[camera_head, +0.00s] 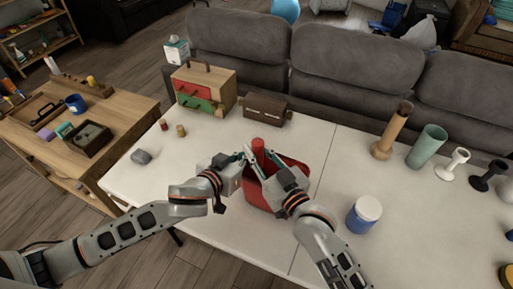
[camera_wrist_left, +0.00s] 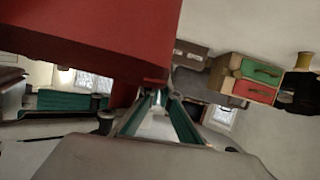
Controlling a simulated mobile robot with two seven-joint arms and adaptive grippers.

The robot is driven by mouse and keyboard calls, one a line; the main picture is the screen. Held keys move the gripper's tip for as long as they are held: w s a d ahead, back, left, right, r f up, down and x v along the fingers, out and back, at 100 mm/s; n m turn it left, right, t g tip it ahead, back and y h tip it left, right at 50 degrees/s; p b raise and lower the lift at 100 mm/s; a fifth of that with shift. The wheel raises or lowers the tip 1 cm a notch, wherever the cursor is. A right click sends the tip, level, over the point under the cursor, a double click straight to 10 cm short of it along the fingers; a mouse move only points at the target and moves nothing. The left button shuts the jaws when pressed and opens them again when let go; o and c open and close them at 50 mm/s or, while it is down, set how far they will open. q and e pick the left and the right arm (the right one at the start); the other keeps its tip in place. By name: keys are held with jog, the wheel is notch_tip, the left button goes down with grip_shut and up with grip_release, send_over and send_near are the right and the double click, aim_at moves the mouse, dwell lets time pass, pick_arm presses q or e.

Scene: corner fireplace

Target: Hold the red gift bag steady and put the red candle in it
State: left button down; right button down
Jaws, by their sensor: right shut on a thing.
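The red gift bag (camera_head: 254,195) stands on the white table, with its opening towards me in the head view. It fills much of the left wrist view (camera_wrist_left: 90,30). The red candle (camera_head: 258,146) is upright over the bag's far side, its lower part hidden. My right gripper (camera_head: 268,158) is shut on the candle above the bag opening. My left gripper (camera_head: 244,157) is at the bag's left far rim. Its fingertips (camera_wrist_left: 162,97) are close to the bag's edge in the left wrist view, but whether they grip it is unclear.
A blue-and-white jar (camera_head: 363,215) stands right of the bag. A dark brown box (camera_head: 267,108) and a small chest with red and green drawers (camera_head: 205,88) stand behind. Vases and candlesticks line the right. A grey stone (camera_head: 141,157) lies left; the table's left front is clear.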

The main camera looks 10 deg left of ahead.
jog(key=shift+f, duration=0.8)
pick_arm(q)
jog(key=shift+r, duration=0.1)
pick_arm(e)
jog(key=c, duration=1.7)
grip_release()
jog(key=shift+s+f, duration=0.2)
jog(key=shift+s+d+f, duration=0.1)
jog(key=shift+s+d, duration=0.15)
jog(key=shift+s, duration=0.2)
jog(key=v, duration=0.5)
jog(key=shift+s+d+r, duration=0.2)
jog(key=shift+d+r, duration=0.15)
jog(key=shift+s+d+r, duration=0.2)
jog(key=shift+s+d, duration=0.15)
jog(key=shift+s, duration=0.05)
pick_arm(q)
jog(key=c, duration=2.7)
grip_release()
jog(key=shift+c, duration=0.2)
